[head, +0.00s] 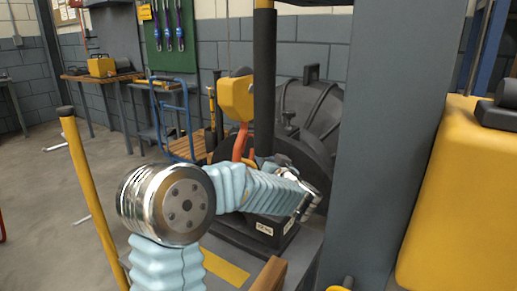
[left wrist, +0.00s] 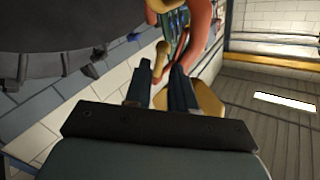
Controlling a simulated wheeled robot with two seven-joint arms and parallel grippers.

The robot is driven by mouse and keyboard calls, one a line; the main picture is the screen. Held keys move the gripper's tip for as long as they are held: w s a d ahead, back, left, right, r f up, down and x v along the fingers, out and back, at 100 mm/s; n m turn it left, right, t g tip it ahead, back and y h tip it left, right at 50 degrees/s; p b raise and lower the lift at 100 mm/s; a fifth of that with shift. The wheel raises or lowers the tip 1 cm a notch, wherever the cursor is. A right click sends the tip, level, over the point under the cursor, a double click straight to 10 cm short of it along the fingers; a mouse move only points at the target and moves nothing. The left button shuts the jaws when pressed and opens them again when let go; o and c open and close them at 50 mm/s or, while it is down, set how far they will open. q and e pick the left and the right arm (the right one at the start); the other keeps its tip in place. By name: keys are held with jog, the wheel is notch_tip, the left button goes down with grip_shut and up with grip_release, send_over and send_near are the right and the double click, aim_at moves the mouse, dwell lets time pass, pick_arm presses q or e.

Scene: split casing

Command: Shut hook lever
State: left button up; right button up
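An orange hook (head: 241,141) hangs below a yellow hook block (head: 236,98) beside a dark vertical post. Its curved orange body also shows at the top of the left wrist view (left wrist: 206,35). A small tan knobbed lever (left wrist: 161,55) shows there beside the hook; I cannot tell whether it is joined to it. My left gripper (left wrist: 161,72) has its two dark fingers apart, with the lever seen between or just beyond the tips. I cannot tell whether they touch it. In the head view my left forearm hides most of the gripper and the hook's lower part. My right gripper is out of view.
A large dark round casing (head: 310,105) stands behind the hook on a black base (head: 268,232). A grey column (head: 395,150) and a yellow machine body (head: 445,200) block the right. A yellow post (head: 92,200) stands at left, with open floor beyond.

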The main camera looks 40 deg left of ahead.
pick_arm(q)
jog(key=x, duration=0.7)
jog(key=shift+w+a+p, duration=0.1)
jog(key=shift+a+p, duration=0.15)
jog(key=shift+p, duration=0.05)
grip_shut()
